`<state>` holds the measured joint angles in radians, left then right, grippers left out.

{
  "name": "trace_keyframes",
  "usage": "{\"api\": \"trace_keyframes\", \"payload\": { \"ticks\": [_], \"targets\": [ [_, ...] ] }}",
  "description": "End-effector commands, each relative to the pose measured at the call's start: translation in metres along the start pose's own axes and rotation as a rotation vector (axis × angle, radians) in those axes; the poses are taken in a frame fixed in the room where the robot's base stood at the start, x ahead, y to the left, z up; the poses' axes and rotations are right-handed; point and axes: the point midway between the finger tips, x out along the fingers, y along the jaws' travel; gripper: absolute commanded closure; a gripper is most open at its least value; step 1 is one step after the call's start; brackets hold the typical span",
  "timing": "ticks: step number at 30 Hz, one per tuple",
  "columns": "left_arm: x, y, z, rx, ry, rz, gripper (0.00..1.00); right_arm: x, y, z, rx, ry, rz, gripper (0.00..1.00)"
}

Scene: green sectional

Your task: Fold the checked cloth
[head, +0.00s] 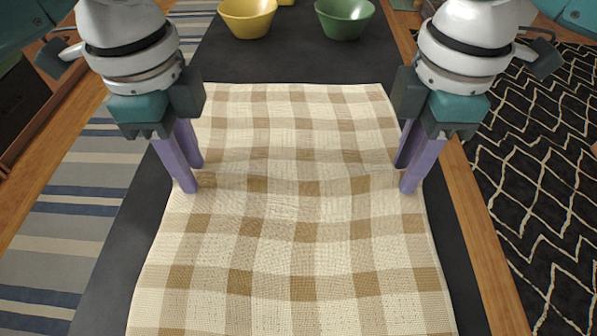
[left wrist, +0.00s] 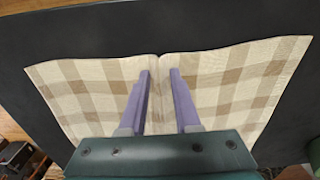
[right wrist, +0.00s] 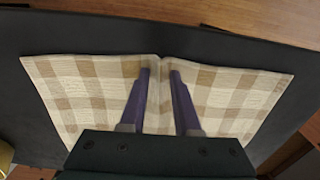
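The checked cloth (head: 290,235), cream with tan and brown squares, lies spread over the dark table. A low ridge crosses it from side to side between my grippers. My left gripper (head: 192,178) is over the cloth's left edge, fingertips down beside the ridge. My right gripper (head: 404,178) is likewise at the right edge. The left wrist view shows the cloth (left wrist: 95,95) with a gap between the fingers and the crease running between them. The right wrist view shows the same at the cloth (right wrist: 90,95). Both grippers look open; fingertip contact is unclear.
A yellow bowl (head: 246,18) and a green bowl (head: 344,20) stand at the table's back, beyond the cloth. Dark bare table (head: 300,65) lies between them. Wooden edges run along both sides, with a striped rug (head: 70,205) left and a patterned rug (head: 540,150) right.

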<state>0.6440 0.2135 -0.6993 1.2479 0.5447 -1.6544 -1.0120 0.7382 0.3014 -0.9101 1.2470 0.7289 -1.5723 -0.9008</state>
Motion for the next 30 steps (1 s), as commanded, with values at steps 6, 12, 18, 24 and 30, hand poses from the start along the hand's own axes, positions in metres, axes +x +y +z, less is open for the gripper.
{"api": "trace_keyframes", "payload": {
  "ticks": [6,12,18,24,30],
  "targets": [
    [0.0012,0.0008,0.0004,0.0,-0.001,0.003,0.84,0.0013,-0.0009,0.0005,0.0,-0.002,-0.003,0.84],
    [0.0013,0.0008,0.0005,0.0,-0.001,0.003,0.95,0.0014,-0.0009,0.0005,0.0,-0.002,-0.003,0.95],
    [0.0013,0.0008,0.0005,0.0,-0.002,0.003,1.0,0.0014,-0.001,0.0006,0.0,-0.002,-0.003,1.0],
    [0.0013,0.0009,0.0005,0.0,-0.002,0.003,1.0,0.0014,-0.001,0.0006,0.0,-0.002,-0.003,1.0],
    [0.0014,0.0009,0.0005,0.0,-0.002,0.003,1.0,0.0014,-0.001,0.0006,0.0,-0.002,-0.003,1.0]
  ]
}}
